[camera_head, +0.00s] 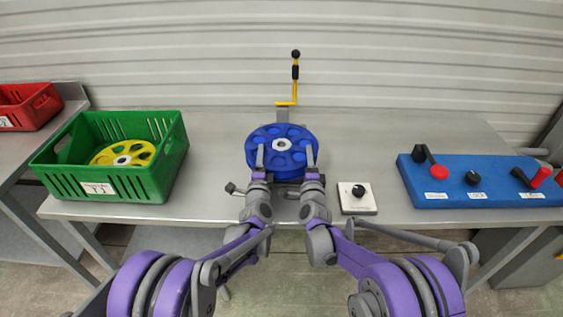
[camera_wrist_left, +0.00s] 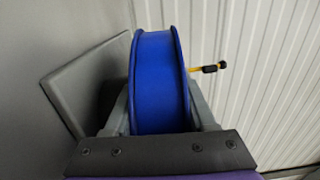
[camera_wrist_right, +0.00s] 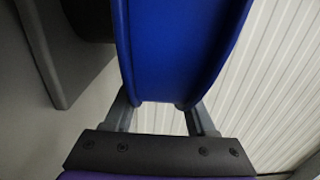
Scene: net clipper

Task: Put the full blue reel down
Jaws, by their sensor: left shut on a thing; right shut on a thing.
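The blue reel (camera_head: 282,137) is at the middle of the bench, with a pale hub at its centre. My left gripper (camera_head: 260,158) is shut on the left part of its near rim. My right gripper (camera_head: 309,158) is shut on the right part. In the left wrist view the reel's rim (camera_wrist_left: 160,80) stands between the two fingers. In the right wrist view the rim (camera_wrist_right: 180,50) also lies between the fingers. Whether the reel touches what is beneath it cannot be told.
A yellow crank with black grip (camera_head: 295,75) stands behind the reel. A green crate (camera_head: 150,185) holding a yellow reel (camera_head: 135,148) is at left. A white switch box (camera_head: 358,205) and a blue panel (camera_head: 450,200) with levers are at right. A red crate (camera_head: 45,105) is far left.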

